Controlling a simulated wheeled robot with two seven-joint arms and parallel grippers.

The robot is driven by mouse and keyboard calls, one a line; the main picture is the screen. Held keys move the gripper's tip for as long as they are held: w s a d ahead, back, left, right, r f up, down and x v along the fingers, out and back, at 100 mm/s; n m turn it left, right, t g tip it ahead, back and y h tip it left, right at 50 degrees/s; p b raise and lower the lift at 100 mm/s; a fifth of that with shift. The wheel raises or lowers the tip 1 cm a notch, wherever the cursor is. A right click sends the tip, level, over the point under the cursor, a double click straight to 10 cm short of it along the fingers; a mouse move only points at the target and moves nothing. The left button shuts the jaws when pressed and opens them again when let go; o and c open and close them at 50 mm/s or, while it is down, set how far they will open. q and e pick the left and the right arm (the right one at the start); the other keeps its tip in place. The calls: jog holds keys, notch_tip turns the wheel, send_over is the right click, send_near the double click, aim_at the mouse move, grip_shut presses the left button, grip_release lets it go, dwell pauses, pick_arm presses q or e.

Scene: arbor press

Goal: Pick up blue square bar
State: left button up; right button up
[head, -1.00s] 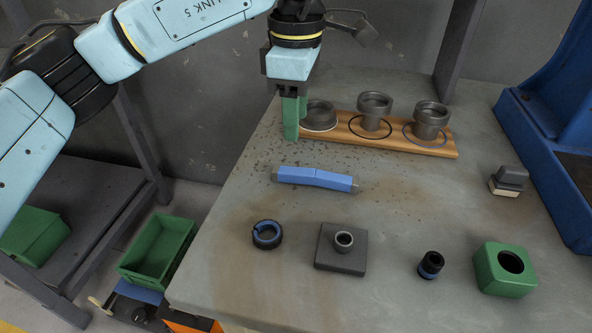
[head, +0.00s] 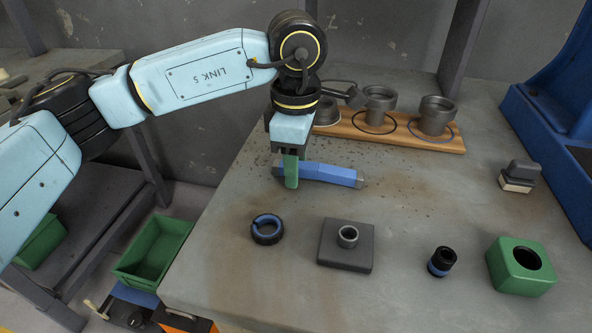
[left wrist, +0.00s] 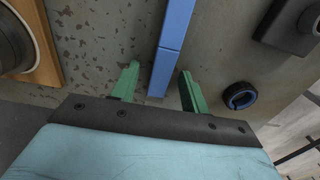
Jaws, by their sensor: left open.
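The blue square bar (head: 328,174) lies on the grey table, running left to right in the head view. In the left wrist view the bar (left wrist: 172,48) comes down from the top edge, and its near end lies between the two green fingers. My left gripper (head: 290,184) points down at the bar's left end. In the left wrist view the left gripper (left wrist: 160,86) is open, with a finger on each side of the bar and gaps showing. I cannot tell its exact height above the table. My right gripper is not in view.
A wooden board (head: 390,137) with several grey metal cups stands behind the bar. In front are a black-and-blue ring (head: 267,230), a dark square block (head: 345,258), a small black-and-blue cylinder (head: 441,262) and a green block (head: 520,266). A blue press (head: 552,110) stands right.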

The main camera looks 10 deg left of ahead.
pick_arm(q)
jog(key=shift+c, duration=0.2)
grip_shut()
jog(key=shift+r, duration=0.1)
